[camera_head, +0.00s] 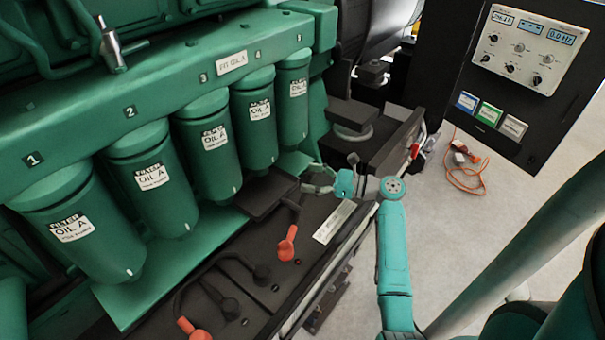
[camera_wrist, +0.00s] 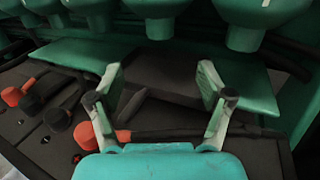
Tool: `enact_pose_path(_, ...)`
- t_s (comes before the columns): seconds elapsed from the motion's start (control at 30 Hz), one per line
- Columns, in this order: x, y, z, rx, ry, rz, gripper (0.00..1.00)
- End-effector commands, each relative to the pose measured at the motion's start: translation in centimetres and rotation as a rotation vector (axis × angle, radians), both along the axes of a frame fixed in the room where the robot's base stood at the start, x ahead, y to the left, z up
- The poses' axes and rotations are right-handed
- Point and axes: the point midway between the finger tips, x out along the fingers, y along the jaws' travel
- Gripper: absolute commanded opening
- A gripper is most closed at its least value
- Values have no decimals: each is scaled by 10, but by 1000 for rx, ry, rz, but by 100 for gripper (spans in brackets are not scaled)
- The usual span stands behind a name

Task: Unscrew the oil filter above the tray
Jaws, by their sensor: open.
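Several green oil filters labelled "FILTER OIL A" hang in a row under a numbered green housing. A dark, flat, tray-like piece (camera_head: 268,194) lies on the green ledge's edge, below and in front of filter 4 (camera_head: 254,118) and right of filter 3 (camera_head: 209,147). The dark piece also shows in the wrist view (camera_wrist: 172,75), with filter bottoms (camera_wrist: 159,22) above and beyond it. My gripper (camera_head: 307,180) is open and empty, right of the dark piece. In the wrist view its spread fingertips (camera_wrist: 161,70) frame the piece; contact cannot be told. The filters' upper parts are outside the wrist view.
Black battery tops with red-capped terminals (camera_head: 287,243) and cables lie below the filters. A green ledge (camera_head: 165,270) runs under the row. A control panel (camera_head: 522,45) stands at upper right. An orange cable (camera_head: 468,178) lies on the otherwise open grey floor at right.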

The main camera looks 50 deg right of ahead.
Motion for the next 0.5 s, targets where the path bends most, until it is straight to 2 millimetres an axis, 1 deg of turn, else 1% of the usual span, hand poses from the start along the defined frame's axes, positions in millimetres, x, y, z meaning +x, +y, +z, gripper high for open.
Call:
enact_pose_path(0.17,13,6,0,0,0,2,79)
enact_pose_path(0.5,52,24,0,-1,0,2,79)
